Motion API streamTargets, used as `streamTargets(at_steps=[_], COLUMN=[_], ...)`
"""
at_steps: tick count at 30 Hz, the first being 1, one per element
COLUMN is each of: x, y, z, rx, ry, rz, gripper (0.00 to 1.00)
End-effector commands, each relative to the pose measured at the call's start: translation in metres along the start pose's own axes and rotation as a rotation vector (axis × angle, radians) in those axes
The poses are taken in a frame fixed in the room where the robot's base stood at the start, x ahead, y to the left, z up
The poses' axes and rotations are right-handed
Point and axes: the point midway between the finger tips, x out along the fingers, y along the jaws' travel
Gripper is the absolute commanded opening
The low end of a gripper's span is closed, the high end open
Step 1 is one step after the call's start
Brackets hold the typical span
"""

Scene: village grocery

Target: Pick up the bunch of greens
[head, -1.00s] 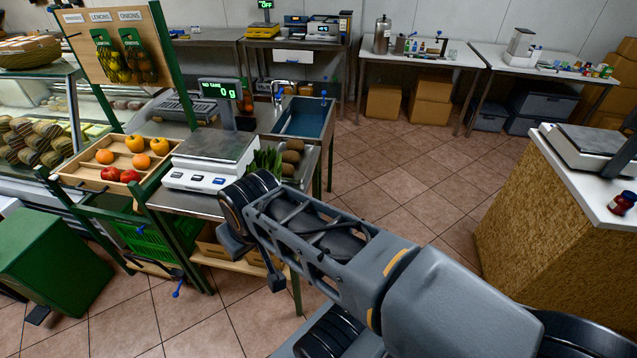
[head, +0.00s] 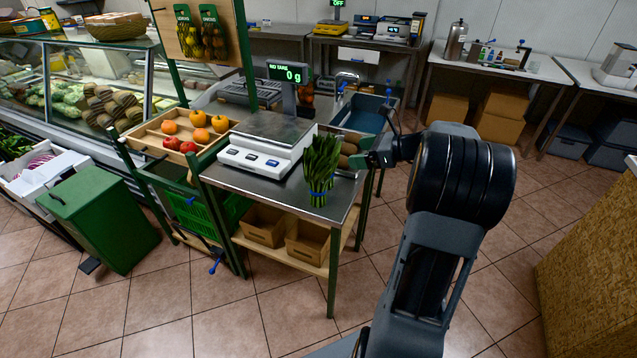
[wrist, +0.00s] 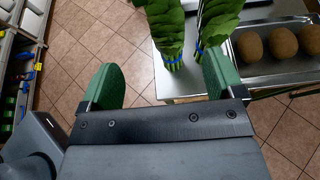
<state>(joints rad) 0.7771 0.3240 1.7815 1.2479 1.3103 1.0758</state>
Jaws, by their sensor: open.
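A bunch of greens (head: 320,163) stands upright on the steel table (head: 275,188), right of the scale. A blue band circles its stems. In the wrist view, two leafy clumps with blue bands show side by side at the top, a left bunch (wrist: 168,28) and a right one (wrist: 217,20). The head view does not separate them. My gripper (head: 374,159) is right of the greens at about table height. In the wrist view my gripper (wrist: 160,76) is open and empty, its green fingers wide apart. The right finger overlaps the right bunch's stem end; I cannot tell whether they touch.
A scale (head: 268,142) reading 0 g stands left of the greens. A metal tray (wrist: 272,68) of brown round produce lies close to the right. A wooden fruit tray (head: 160,130) is further left. Tiled floor (head: 180,310) is open in front of the table.

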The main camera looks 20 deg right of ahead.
Motion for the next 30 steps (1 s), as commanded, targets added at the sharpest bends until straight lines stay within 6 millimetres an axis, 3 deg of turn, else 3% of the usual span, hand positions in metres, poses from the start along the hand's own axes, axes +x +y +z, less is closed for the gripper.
streamTargets(at_steps=[12,23,30], x=[0.065,0.083,0.113], y=[-0.005,-0.006,-0.008], z=[0.000,0.001,0.001], rx=[0.023,0.022,0.021], ry=[-0.014,-0.014,-0.013], rz=[-0.007,-0.007,-0.004], gripper=[0.87,0.87,0.87])
